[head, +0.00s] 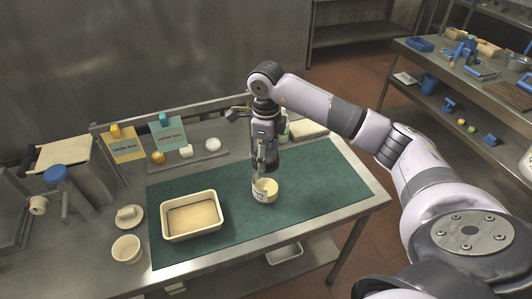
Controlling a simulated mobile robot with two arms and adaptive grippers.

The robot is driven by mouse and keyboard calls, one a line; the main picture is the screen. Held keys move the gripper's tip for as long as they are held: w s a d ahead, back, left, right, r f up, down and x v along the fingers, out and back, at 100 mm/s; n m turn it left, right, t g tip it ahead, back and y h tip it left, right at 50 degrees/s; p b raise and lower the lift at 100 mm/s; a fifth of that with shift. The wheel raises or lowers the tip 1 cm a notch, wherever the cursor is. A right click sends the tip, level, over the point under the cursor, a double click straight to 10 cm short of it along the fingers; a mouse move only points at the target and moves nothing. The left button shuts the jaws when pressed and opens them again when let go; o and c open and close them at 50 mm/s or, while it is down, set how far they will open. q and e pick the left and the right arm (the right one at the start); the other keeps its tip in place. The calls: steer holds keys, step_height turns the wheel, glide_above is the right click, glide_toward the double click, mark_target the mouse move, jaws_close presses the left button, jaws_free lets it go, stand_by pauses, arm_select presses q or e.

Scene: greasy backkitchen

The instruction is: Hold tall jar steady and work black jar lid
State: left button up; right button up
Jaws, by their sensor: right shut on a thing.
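My right gripper (263,176) points straight down over the green mat (315,185). It is shut on the rim of a small cream cup (268,192) with dark marks on its side. I cannot tell whether the cup touches the mat. I make out no tall jar and no black lid for certain. A pale bottle (284,127) stands partly hidden behind the gripper. My left gripper is not in view.
A cream rectangular tray (164,223) sits on the mat's left part. Yellow and teal signs (126,149) and small items line the back. The mat's right part is clear.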

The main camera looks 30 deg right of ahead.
steer(key=shift+f+b, duration=0.9)
steer(key=shift+f, duration=0.35)
steer(key=o, duration=1.3)
steer(key=shift+o, duration=0.2)
steer(key=shift+r, duration=0.1)
